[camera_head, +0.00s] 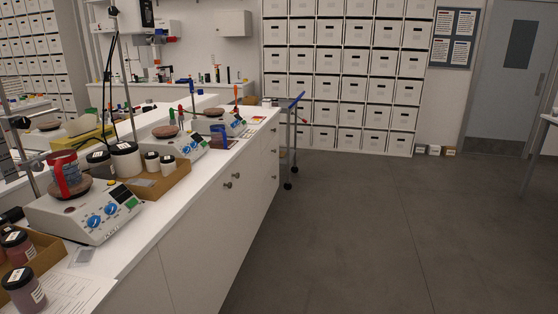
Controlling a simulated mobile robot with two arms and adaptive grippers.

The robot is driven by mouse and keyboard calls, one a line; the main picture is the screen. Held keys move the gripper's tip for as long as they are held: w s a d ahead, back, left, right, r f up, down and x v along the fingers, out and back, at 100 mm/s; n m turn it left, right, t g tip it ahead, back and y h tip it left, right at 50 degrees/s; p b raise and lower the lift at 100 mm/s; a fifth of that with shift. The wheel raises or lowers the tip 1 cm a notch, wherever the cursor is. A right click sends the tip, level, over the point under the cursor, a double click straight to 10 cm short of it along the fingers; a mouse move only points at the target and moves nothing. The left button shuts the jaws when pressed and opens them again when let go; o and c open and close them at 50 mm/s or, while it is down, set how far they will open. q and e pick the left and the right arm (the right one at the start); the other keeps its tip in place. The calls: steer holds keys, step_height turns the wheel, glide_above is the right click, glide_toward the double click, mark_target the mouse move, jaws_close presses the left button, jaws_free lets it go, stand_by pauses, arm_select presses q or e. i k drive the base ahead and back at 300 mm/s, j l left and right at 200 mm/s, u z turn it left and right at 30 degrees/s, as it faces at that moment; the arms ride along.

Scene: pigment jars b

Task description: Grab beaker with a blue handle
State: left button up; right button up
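A small beaker with a blue handle (220,137) stands on the white bench, near the front edge, beside the far hotplate stirrer (228,120). It looks upright and has dark reddish contents. Another beaker, with a red handle (66,176), stands on the nearest hotplate stirrer (88,211) at the left. Neither of my grippers shows in the head view.
The white bench (190,206) runs from the lower left to the middle. White jars (126,160) stand near a cardboard tray, and dark-lidded jars (22,288) stand at lower left. A blue-handled cart (291,140) stands past the bench end. The grey floor (370,220) at right is clear.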

mark_target(217, 131)
steer(key=i, duration=0.8)
steer(key=i+z, duration=0.1)
steer(key=i, duration=0.65)
steer(key=i+j, duration=0.15)
steer(key=i, duration=0.65)
steer(key=l+z, duration=0.05)
